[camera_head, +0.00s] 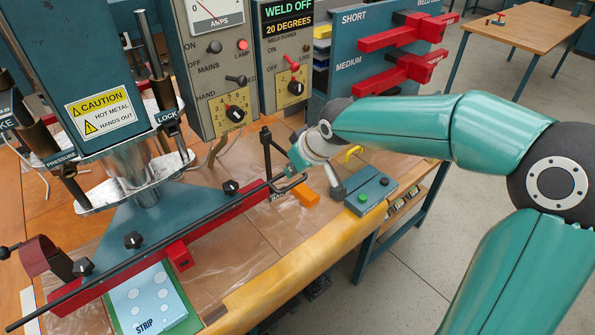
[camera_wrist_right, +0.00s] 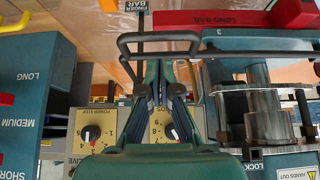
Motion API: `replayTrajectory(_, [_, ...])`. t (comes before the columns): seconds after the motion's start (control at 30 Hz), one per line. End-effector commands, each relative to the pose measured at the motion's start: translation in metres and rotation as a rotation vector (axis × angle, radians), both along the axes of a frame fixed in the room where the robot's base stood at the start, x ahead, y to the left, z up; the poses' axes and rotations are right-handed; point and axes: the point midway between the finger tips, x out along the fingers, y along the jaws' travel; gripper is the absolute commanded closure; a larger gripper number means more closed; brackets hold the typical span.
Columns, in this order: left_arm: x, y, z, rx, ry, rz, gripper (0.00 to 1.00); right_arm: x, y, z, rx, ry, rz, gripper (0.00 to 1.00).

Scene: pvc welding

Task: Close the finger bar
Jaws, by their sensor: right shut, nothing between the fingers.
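The finger bar (camera_head: 200,219) is a long thin dark rod along the front of the welder, running from the lower left toward a black post (camera_head: 267,152) at its right end. A dark looped handle shows near that post, and in the right wrist view the loop (camera_wrist_right: 160,37) crosses in front of my fingers. A "FINGER BAR" label (camera_wrist_right: 137,6) is on a post there. My right gripper (camera_head: 290,174) is shut and empty beside the loop; its fingers (camera_wrist_right: 162,72) look close to it, but I cannot tell whether they touch. My left gripper is out of view.
The red long bar (camera_head: 228,207) lies along the rod. An orange block (camera_head: 306,195) and a teal button box (camera_head: 371,190) are right of the post. The control panel (camera_head: 231,95) stands behind. A strip pad (camera_head: 148,302) lies at the front left.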

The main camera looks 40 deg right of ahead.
Motion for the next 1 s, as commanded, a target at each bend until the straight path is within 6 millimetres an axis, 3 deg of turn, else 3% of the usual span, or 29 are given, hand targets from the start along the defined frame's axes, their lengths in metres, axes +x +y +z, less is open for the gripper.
replayTrajectory(0.2, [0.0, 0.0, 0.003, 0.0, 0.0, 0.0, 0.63, -0.004, 0.0, -0.016, 0.001, 0.0, -0.001, 1.0])
replayTrajectory(0.5, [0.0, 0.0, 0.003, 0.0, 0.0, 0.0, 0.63, -0.004, 0.0, -0.018, 0.0, -0.001, 0.0, 1.0])
replayTrajectory(0.53, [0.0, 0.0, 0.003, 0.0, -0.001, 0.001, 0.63, -0.005, -0.012, -0.018, 0.0, -0.001, -0.009, 1.0])
replayTrajectory(0.67, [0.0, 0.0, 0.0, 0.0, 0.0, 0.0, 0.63, -0.005, -0.004, -0.02, -0.001, -0.001, -0.002, 1.0])
replayTrajectory(0.87, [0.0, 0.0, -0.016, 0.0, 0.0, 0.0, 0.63, -0.005, -0.002, -0.037, 0.001, 0.0, -0.003, 1.0])
replayTrajectory(1.0, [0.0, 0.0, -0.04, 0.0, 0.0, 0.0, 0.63, -0.005, -0.001, -0.061, 0.0, 0.001, -0.002, 1.0])
